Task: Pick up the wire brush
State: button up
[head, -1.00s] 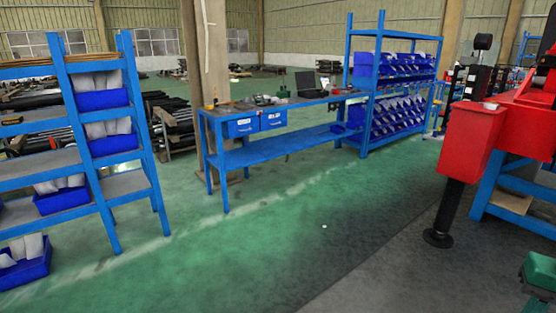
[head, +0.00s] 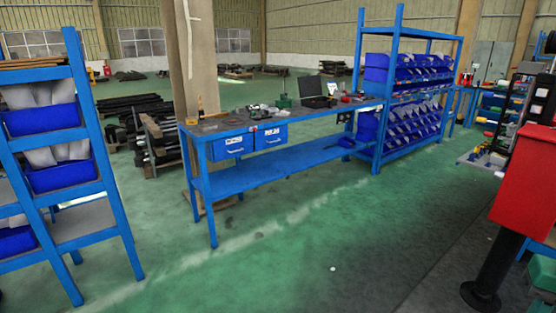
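I cannot make out the wire brush in the head view. Several small items lie on top of the blue workbench (head: 290,122), too small to tell apart, among them an open black case (head: 316,92) and a small green item (head: 284,101). My gripper is not in view.
A blue shelf with bins (head: 50,125) stands at the left. A blue rack of bins (head: 402,95) stands at the bench's right end. A red box on a black post (head: 527,185) is at the right. A small white spot (head: 333,268) lies on the open green floor before the bench.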

aim_at(221, 115)
jog(key=i, duration=3.4)
jog(key=u, duration=1.3)
